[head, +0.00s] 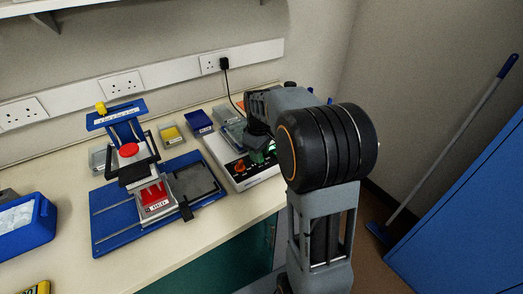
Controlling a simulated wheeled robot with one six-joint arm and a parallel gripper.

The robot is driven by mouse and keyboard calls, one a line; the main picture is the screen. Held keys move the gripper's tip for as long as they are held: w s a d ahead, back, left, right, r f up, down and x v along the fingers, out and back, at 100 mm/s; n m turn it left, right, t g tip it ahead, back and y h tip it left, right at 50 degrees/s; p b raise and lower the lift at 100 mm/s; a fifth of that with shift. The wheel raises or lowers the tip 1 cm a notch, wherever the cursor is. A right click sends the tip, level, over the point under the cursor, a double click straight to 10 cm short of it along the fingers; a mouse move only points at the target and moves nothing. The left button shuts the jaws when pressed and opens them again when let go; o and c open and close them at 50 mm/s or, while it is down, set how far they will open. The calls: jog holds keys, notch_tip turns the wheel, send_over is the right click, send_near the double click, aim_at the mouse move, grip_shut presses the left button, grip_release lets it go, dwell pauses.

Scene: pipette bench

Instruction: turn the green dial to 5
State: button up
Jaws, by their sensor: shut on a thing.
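A white device with a dark control panel (231,163) stands on the bench. An orange dial (240,167) shows on its front part. My gripper (262,148) points down over the panel, to the right of the orange dial. A small patch of green (271,149) shows right by the fingers, in keeping with the green dial. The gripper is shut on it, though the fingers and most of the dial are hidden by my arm. The dial's pointer and numbers cannot be read.
A blue stand (103,239) with rails, a red button and a red block is left of the device. A yellow-filled box (171,134) and a blue box (199,122) sit behind. A blue tub (41,232) stands far left. A black cable runs from a wall socket.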

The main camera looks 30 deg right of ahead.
jog(key=shift+w+r+m, duration=0.1)
jog(key=shift+m, duration=0.4)
dwell(0.3)
jog(key=o, duration=0.9)
jog(key=shift+o, duration=0.2)
notch_tip(320, 180, up, 14)
jog(key=shift+p, duration=0.4)
